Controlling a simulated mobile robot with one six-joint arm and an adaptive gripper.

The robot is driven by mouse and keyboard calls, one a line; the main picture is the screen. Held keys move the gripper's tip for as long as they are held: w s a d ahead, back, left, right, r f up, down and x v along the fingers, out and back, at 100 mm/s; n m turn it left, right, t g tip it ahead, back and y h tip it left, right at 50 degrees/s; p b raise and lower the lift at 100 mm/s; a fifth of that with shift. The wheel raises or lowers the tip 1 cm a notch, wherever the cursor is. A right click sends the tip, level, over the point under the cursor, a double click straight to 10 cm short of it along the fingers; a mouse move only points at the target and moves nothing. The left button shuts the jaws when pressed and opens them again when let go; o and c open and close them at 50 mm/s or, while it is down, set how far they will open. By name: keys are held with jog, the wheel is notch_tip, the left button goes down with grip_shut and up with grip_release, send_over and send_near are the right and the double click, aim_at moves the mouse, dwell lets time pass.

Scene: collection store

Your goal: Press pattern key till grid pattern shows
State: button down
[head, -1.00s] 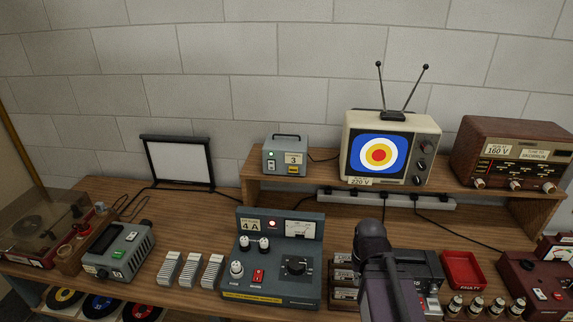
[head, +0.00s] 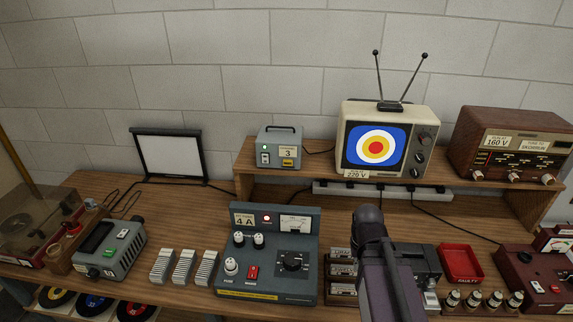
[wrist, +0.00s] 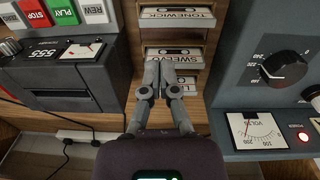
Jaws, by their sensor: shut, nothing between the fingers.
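The television (head: 386,112) stands on the raised shelf, and its screen (head: 375,147) shows a ring pattern of blue, white, yellow and red, not a grid. Left of it on the same shelf is a small grey box (head: 280,146) with a green light, a white switch, a label reading 3 and a yellow key (head: 288,163). My gripper (wrist: 167,62) shows in the wrist view, shut and empty, above a cassette rack (wrist: 183,33). In the head view my arm hides the fingers. My gripper is well apart from the grey box.
A blue-grey supply unit (head: 268,250) with a dial and meter stands on the bench left of my arm. A dark tape deck (wrist: 68,70) is on the other side. A power strip runs below the shelf.

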aim_at(292, 165)
jog(key=w+a+r+m+t+h, duration=0.1)
jog(key=w+a+r+t+h, duration=0.1)
jog(key=w+a+h, duration=0.3)
jog(key=w+a+r+m+t+h, duration=0.1)
jog(key=w+a+r+t+h, duration=0.15)
jog(key=w, duration=0.55)
jog(key=w+a+r+t, duration=0.2)
jog(key=a, duration=0.3)
jog(key=w+a+r+m+t+h, duration=0.1)
jog(key=w+a+r+t, duration=0.1)
jog(key=a, duration=0.3)
jog(key=w+a+r+t+h, duration=0.1)
jog(key=w+a+r+t, duration=0.1)
jog(key=a+r, duration=0.2)
jog(key=shift+w+a+r, duration=0.15)
jog(key=shift+w+a, duration=0.05)
jog(key=shift+a, duration=0.6)
jog(key=shift+w+h, duration=0.1)
jog(key=shift+h, duration=0.15)
jog(key=shift+w+d, duration=0.15)
jog(key=shift+w, duration=2)
jog(key=shift+w+d, duration=0.1)
jog(key=shift+w, duration=2.05)
jog(key=shift+w, duration=0.85)
jog(key=shift+s, duration=0.85)
